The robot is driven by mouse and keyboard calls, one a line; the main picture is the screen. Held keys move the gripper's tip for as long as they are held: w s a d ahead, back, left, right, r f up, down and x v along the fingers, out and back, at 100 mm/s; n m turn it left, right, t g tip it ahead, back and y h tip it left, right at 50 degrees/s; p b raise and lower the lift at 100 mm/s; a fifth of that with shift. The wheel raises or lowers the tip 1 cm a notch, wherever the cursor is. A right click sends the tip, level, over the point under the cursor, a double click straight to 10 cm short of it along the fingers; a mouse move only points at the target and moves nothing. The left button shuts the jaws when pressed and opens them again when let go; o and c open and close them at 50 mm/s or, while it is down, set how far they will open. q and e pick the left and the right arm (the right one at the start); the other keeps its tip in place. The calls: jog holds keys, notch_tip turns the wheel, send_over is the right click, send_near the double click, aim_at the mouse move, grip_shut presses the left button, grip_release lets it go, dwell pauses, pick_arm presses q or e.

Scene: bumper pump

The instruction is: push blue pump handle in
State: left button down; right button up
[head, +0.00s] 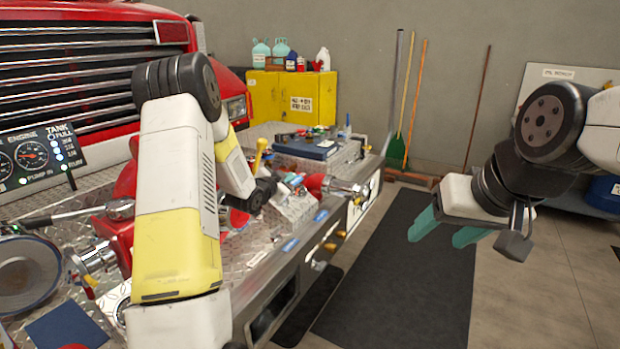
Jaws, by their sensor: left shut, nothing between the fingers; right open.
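My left arm reaches over the diamond-plate bumper deck (255,250) of the red truck. My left gripper (293,181), small and partly hidden at the end of its dark wrist, is shut and empty, close above the pump fittings. Whether it touches anything cannot be told. I cannot make out the blue pump handle for certain; small blue pieces (290,245) show along the deck's front edge, another (321,215) further back. A red and chrome fitting (340,186) sticks out beyond the gripper. My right gripper (450,228) is open and empty, over the dark floor mat.
A gauge panel (38,157), a chrome-ended red fitting (95,258) and a round grey dish (28,272) are at the left. A dark blue case (306,148) lies at the deck's far end. A yellow cabinet (290,97) stands behind. The dark mat (400,280) is clear.

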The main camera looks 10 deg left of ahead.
pick_arm(q)
send_over(296, 185)
jog(key=d, duration=0.2)
notch_tip(296, 185, down, 2)
jog(key=shift+s+a+f, duration=0.1)
jog(key=shift+a+f, duration=0.4)
jog(key=shift+f, duration=0.35)
jog(key=shift+a+f, duration=0.5)
jog(key=shift+f, duration=0.3)
